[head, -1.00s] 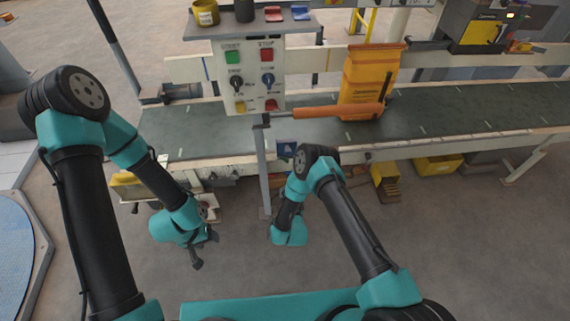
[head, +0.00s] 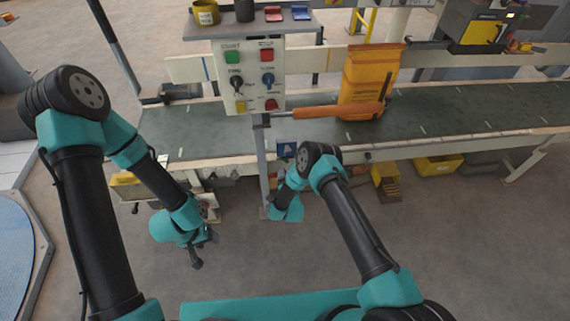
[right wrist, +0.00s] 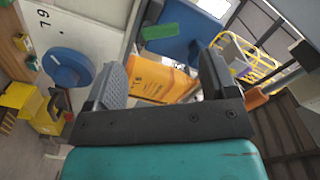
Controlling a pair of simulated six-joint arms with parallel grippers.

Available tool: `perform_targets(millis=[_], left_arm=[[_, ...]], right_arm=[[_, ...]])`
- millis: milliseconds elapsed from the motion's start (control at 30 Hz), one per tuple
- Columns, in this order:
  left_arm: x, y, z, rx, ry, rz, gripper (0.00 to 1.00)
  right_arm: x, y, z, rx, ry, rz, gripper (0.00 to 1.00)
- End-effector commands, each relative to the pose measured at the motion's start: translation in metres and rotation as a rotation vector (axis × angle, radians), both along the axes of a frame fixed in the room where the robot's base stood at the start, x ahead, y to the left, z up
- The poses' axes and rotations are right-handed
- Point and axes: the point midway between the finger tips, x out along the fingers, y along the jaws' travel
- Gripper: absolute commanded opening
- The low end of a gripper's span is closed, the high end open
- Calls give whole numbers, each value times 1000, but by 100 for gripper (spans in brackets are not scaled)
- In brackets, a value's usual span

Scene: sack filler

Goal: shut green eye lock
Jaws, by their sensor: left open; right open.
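I cannot make out a green eye lock for certain in either view. In the right wrist view, a small green block (right wrist: 160,31) sits against a blue plate, and a blue round knob (right wrist: 68,67) is on a white panel. My right gripper (right wrist: 163,82) is open and empty, its two fingers wide apart, with the orange sack (right wrist: 160,78) beyond them. In the head view its fingers are hidden by my own arm, below the small blue sign (head: 287,148). My left gripper (head: 205,249) is open and empty, low over the floor at the left.
The control panel (head: 251,77), with a green and a red button plus switches, stands in front of the conveyor (head: 450,111). An orange bar (head: 325,111) reaches right from its post. Yellow bins (head: 438,165) lie under the conveyor. The floor at the lower right is clear.

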Motion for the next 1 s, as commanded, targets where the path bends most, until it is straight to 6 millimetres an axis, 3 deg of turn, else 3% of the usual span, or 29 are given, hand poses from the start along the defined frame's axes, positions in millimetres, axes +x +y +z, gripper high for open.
perform_targets(millis=[200,433,867,1000], left_arm=[[0,0,0,0,0,0,53],[0,0,0,0,0,0,53],[0,0,0,0,0,0,53],[0,0,0,0,0,0,53]], right_arm=[[36,1,0,0,-2,-1,79],[65,2,0,-1,-1,-2,79],[74,2,0,-1,1,0,79],[74,2,0,-1,1,0,68]])
